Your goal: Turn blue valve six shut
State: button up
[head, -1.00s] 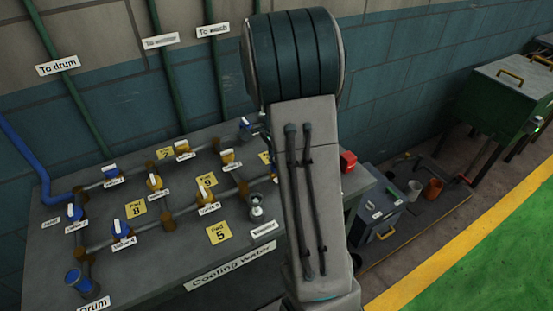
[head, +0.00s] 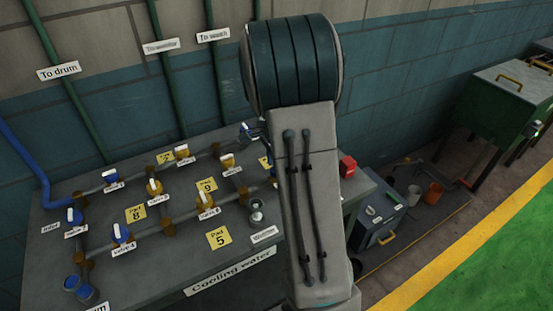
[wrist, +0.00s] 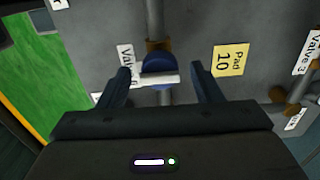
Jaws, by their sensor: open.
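In the wrist view, a blue valve (wrist: 158,66) with a white bar handle (wrist: 152,80) sits on a grey pipe (wrist: 155,18). The label beside it reads "Valve" with a number partly covered by my finger, perhaps 6. My gripper (wrist: 158,92) is open, with one dark finger on each side of the handle. The handle lies crosswise between the fingers, its left end close to the left finger; I cannot tell whether they touch. In the head view my arm hides the gripper and most of this valve.
The bench (head: 135,268) carries pipes with several blue and yellow valves. A yellow "Pad 10" label (wrist: 230,60) lies right of the valve in the wrist view. A grey cup (head: 257,212) and a red box (head: 347,165) are near my arm in the head view.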

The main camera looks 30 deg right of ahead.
notch_tip(320, 180, up, 14)
jog(key=shift+f, duration=0.15)
dwell(0.7)
